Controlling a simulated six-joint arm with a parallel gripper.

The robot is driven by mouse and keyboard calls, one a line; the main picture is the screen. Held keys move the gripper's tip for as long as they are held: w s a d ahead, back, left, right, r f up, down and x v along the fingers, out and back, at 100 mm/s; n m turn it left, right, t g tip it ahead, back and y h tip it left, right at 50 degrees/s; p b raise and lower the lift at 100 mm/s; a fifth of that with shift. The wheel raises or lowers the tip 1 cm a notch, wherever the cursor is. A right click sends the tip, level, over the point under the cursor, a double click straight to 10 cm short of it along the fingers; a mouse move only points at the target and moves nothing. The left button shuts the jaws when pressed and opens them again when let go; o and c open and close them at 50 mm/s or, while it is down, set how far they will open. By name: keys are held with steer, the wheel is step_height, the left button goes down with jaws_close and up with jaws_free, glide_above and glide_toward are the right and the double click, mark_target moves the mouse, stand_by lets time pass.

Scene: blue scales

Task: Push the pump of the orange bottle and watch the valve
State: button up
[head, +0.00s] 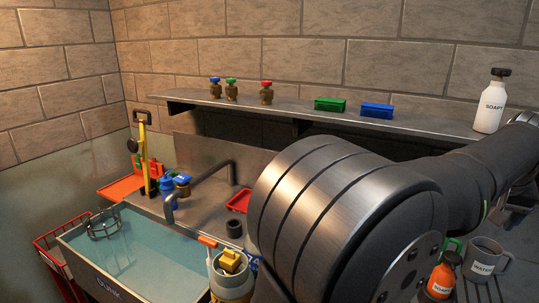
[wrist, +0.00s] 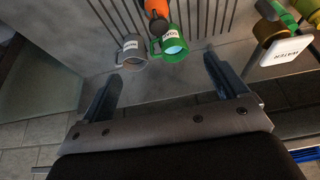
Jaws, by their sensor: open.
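The orange bottle (head: 441,280) has a SOAP label and a dark top, and stands at the lower right of the head view. In the wrist view the orange bottle (wrist: 157,7) is partly cut off by the top edge, with its dark top towards the mugs. My gripper (wrist: 165,85) is open and empty, its two fingers apart below the mugs in the wrist view and not touching the bottle. The gripper is not visible in the head view. Small brass valves with blue, green and red (head: 266,84) tops stand on the shelf; which valve is meant I cannot tell.
A grey mug (head: 484,263) is right of the bottle; a green mug (wrist: 172,46) is close by. A white SOAP bottle (head: 490,105) stands on the shelf (head: 205,98). My arm covers much of the counter right of the water-filled sink (head: 145,250).

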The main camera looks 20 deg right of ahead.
steer(key=c, duration=1.1)
steer(key=shift+w+f, duration=0.1)
steer(key=shift+f, duration=0.25)
steer(key=c, duration=0.7)
step_height(320, 180, down, 2)
steer(key=shift+f+t+h, duration=0.2)
steer(key=shift+t+h, duration=0.6)
steer(key=shift+t, duration=0.4)
jaws_close()
steer(key=shift+s+f+t+h, duration=0.4)
steer(key=shift+f+h, duration=0.3)
steer(key=shift+h, duration=0.1)
